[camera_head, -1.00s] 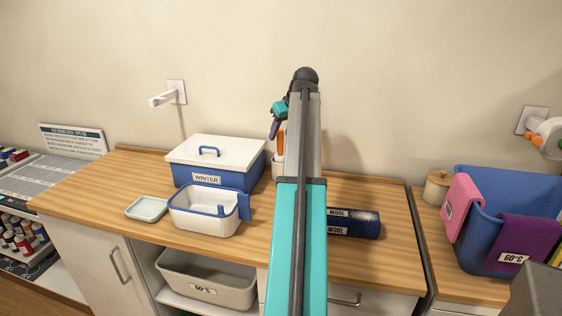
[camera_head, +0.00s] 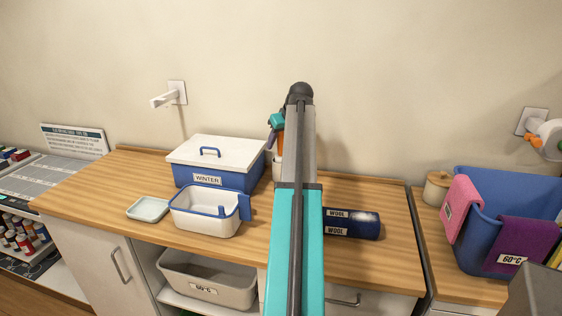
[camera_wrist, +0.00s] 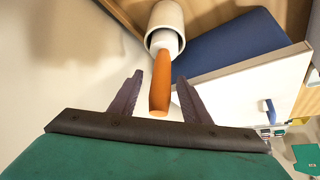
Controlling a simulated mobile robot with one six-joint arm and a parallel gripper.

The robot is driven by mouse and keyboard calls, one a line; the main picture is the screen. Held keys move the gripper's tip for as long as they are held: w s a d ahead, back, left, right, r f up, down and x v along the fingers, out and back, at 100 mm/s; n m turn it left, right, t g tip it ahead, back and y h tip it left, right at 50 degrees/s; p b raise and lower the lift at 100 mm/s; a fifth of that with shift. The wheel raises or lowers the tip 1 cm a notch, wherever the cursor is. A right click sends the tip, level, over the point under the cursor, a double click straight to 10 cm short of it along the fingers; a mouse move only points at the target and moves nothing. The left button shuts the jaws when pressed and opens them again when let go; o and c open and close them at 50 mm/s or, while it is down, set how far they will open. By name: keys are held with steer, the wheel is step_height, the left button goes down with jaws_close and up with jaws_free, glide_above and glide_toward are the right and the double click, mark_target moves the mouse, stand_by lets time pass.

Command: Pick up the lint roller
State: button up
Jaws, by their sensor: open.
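The lint roller has an orange handle (camera_wrist: 160,88) that points up toward the wrist camera, with a white part below it. It stands in a white cup (camera_wrist: 166,16) by the wall. In the head view the orange handle (camera_head: 281,141) and cup (camera_head: 277,170) are partly hidden behind my arm. My gripper (camera_wrist: 160,75) is open and empty, and in the wrist view its dark fingers appear on either side of the handle. A gap shows on both sides, and I cannot tell how deep the handle sits between them.
A blue WINTER box (camera_head: 214,180) with a white lid stands left of the cup. A white basket (camera_head: 203,222) and a shallow dish (camera_head: 148,209) are in front. Dark blue WOOL rolls (camera_head: 362,225) lie right of my arm. The wall is close behind.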

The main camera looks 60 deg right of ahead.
steer(key=shift+w+d+f, duration=0.2)
steer(key=shift+w+f, duration=0.15)
steer(key=shift+f, duration=0.25)
jaws_close()
